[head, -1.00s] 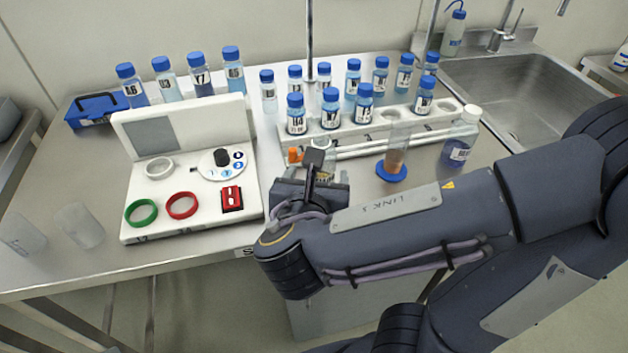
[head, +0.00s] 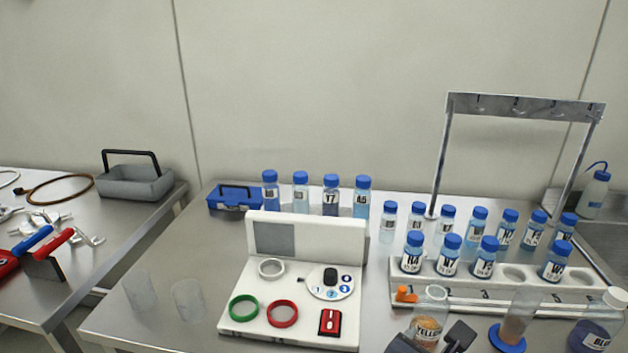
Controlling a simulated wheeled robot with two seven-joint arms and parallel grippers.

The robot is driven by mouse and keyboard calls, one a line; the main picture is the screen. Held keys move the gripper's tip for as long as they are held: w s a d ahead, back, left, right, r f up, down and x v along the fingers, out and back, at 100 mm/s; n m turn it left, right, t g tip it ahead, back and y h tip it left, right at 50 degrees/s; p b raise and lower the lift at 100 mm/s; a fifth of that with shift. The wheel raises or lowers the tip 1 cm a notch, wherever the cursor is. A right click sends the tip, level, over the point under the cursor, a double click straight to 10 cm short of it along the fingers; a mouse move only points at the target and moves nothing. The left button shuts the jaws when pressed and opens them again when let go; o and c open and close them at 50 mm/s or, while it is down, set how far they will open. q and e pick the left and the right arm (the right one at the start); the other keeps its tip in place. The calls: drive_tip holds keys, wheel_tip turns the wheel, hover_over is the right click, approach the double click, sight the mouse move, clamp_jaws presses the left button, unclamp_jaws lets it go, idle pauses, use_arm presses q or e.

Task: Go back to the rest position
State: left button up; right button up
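The top of my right gripper (head: 440,343) shows as dark parts at the bottom edge of the head view, just in front of a clear bottle labelled YELLOW (head: 429,322). Most of the gripper is cut off by the frame, so I cannot tell whether its fingers are open or shut, or whether they touch the bottle. My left gripper is not in view.
A white panel (head: 254,294) with rings and a dial stands mid-table. Blue-capped bottles in a white rack (head: 470,288) are at right, under a metal frame (head: 525,103). Two clear cups (head: 188,300) stand left. A side table holds a grey basket (head: 136,183) and tools.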

drive_tip(key=s+d+f+m+g+y+p, duration=0.35)
drive_tip(key=s+m+g, duration=0.2)
drive_tip(key=m, duration=0.35)
drive_tip(key=a+r+m+y, duration=0.1)
drive_tip(key=m+y, duration=0.1)
drive_tip(key=m, duration=0.4)
drive_tip(key=s+a+r+m+t+y+p, duration=0.1)
drive_tip(key=m+y, duration=0.2)
drive_tip(key=m, duration=0.3)
drive_tip(key=a+r+m+t+y+p, duration=0.1)
drive_tip(key=r+m+y, duration=0.1)
drive_tip(key=m, duration=0.5)
drive_tip(key=shift+s+a+r+y, duration=0.1)
drive_tip(key=shift+s+a+y, duration=0.25)
drive_tip(key=shift+y, duration=0.2)
